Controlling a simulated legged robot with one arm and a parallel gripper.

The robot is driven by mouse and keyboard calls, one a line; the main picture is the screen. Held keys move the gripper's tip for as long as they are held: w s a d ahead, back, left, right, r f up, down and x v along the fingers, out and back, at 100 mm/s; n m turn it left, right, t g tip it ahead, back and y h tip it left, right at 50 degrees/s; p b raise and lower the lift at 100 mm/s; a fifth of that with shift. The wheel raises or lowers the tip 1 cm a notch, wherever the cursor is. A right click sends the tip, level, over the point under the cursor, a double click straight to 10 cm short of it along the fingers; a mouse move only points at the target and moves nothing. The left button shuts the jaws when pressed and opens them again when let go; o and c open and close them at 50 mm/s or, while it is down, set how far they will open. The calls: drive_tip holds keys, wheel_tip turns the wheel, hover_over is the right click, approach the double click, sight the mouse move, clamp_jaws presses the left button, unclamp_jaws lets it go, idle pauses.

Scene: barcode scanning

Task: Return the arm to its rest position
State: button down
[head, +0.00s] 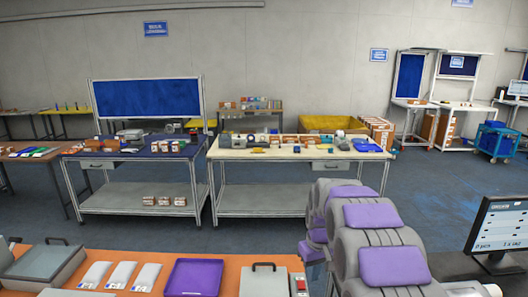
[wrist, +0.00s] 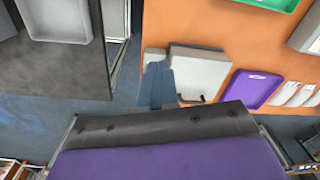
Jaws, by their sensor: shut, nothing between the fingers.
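My arm (head: 370,230), grey with purple pads, rises at the lower right of the head view. Its gripper cannot be made out there. In the wrist view my gripper (wrist: 156,88) shows as a small blue-grey shape near the middle, shut and empty. It appears over the edge of an orange bench (wrist: 219,40), beside a grey lidded box (wrist: 198,72). I cannot tell its height or whether it touches anything. A large purple and dark grey part of my own body fills the bottom of the wrist view.
The orange bench (head: 225,264) in front holds a purple tray (head: 195,277), white packets (head: 122,274) and a grey box with a handle (head: 264,281). A monitor (head: 500,226) stands at the right. Two worktables stand beyond, with open floor (head: 440,175) to their right.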

drive_tip(key=s+r+m+g+b, duration=0.1)
drive_tip(key=s+r, duration=0.1)
drive_tip(key=s, duration=0.9)
drive_tip(key=s+r+m+b, duration=0.1)
drive_tip(key=s+r, duration=0.1)
drive_tip(key=s, duration=0.8)
drive_tip(key=s+f+b, duration=0.1)
drive_tip(key=s+f, duration=0.1)
drive_tip(key=s, duration=0.8)
drive_tip(key=s+f+m+g+b, duration=0.1)
drive_tip(key=s+f, duration=0.1)
drive_tip(key=s, duration=0.9)
drive_tip(key=shift+f+m+h, duration=0.15)
drive_tip(key=shift+m+h, duration=0.15)
drive_tip(key=shift+s, duration=0.15)
